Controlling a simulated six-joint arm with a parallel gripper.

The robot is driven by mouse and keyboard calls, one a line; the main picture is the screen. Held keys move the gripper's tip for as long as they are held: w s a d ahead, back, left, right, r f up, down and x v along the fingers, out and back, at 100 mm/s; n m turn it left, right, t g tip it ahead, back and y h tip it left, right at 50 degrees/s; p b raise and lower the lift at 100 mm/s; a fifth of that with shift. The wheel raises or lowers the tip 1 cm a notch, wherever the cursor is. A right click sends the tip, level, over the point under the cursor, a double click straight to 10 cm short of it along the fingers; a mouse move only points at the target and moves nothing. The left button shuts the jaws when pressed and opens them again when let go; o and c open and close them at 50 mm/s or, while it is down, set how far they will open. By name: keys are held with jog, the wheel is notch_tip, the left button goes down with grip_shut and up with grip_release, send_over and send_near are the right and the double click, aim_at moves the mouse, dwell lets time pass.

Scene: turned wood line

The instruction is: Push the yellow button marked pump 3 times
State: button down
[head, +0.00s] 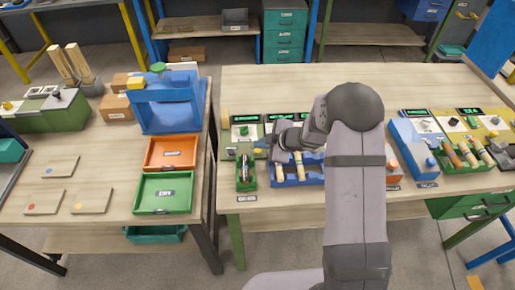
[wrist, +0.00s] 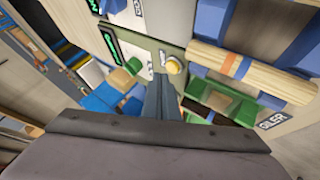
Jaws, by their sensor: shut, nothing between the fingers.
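The yellow button (wrist: 174,67) is a small round cap on a grey-green panel (wrist: 147,42) in the wrist view. A small white label (wrist: 163,58) sits beside it, but its writing is too small to read. My gripper (wrist: 158,80) is shut and empty, its fingertips just left of and below the button in that picture. I cannot tell whether they touch the panel. In the head view my gripper (head: 266,148) is at the panel's lower right, close to the yellow button (head: 258,151).
A green bin (head: 246,173) stands in front of the panel, and a blue bin with turned wood pieces (head: 290,180) to its right. Green displays (head: 244,119) line the panel's back. Orange and green trays (head: 164,193) are on the left table. The bench's back is clear.

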aim_at(260, 154)
jog(key=shift+r, duration=0.1)
dwell(0.3)
notch_tip(260, 154, up, 5)
jog(key=p, duration=0.5)
dwell(0.8)
